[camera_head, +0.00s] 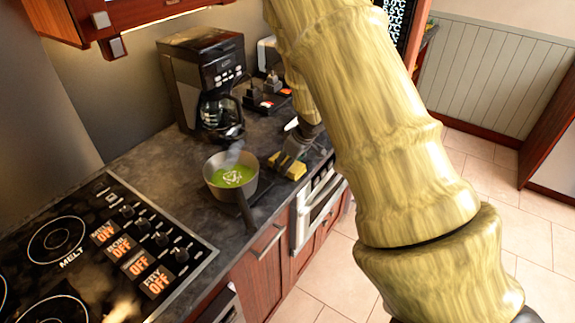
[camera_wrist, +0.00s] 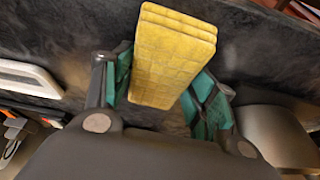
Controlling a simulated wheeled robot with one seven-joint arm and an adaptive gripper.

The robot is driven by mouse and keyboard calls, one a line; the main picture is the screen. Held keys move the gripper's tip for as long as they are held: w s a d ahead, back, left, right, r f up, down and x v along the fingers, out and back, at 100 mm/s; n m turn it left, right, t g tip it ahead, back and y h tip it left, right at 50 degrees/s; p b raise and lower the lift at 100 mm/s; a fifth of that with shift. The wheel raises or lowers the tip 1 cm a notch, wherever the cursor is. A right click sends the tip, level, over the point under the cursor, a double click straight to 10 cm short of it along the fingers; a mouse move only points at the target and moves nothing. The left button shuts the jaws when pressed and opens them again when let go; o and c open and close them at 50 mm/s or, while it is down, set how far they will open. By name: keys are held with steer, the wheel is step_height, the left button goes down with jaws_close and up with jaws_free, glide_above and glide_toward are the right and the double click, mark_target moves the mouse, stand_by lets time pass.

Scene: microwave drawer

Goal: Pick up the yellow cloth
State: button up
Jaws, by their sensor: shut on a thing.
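The yellow cloth (camera_wrist: 172,58) is a folded, quilted-looking block in the wrist view, lying between the two green-padded fingers of my gripper (camera_wrist: 160,98). The fingers are closed against its sides. In the head view the cloth (camera_head: 293,170) shows at the counter's front edge, to the right of the pot. My gripper (camera_head: 290,155) reaches down onto it there. Whether the cloth touches the counter is hard to tell. My arm hides part of the counter behind it.
A pot of green soup (camera_head: 232,176) stands close left of the cloth, its handle toward the front edge. A coffee maker (camera_head: 207,85) stands behind. The stove (camera_head: 100,245) is at the left.

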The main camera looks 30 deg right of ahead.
steer(key=shift+r, duration=0.5)
steer(key=shift+b+v, duration=0.4)
steer(key=shift+v, duration=0.85)
steer(key=s+a+r+b, duration=0.1)
steer(key=s+a+b, duration=0.1)
steer(key=s, duration=1.3)
steer(key=shift+a+r+b, duration=0.2)
steer(key=shift+r+b, duration=0.15)
steer(key=shift+b, duration=0.45)
steer(key=o, duration=0.4)
steer(key=c, duration=0.4)
steer(key=shift+o, duration=0.2)
steer(key=shift+w+f, duration=0.1)
